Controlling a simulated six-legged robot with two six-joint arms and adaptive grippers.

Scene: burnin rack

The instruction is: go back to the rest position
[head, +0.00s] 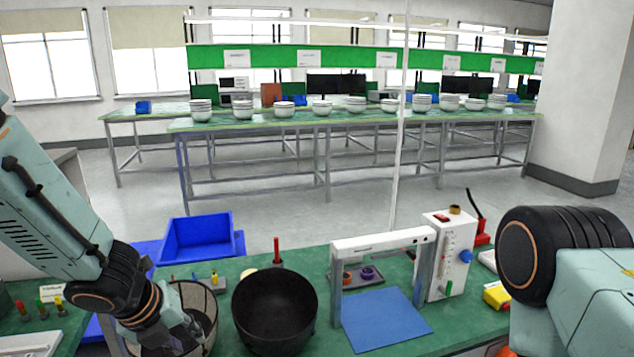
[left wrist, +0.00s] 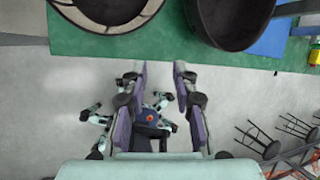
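My left gripper (head: 185,338) comes down from the left in the head view, overlapping the round mesh-sided bin (head: 207,300) at the front of the green bench. In the left wrist view my left gripper (left wrist: 161,72) shows two purple-padded fingers apart, with nothing between them but floor and parts of my own body. The gap lies just off the bench's front edge. My right arm shows at the right of the head view, but its gripper is out of view.
Stools (left wrist: 257,140) stand on the floor.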

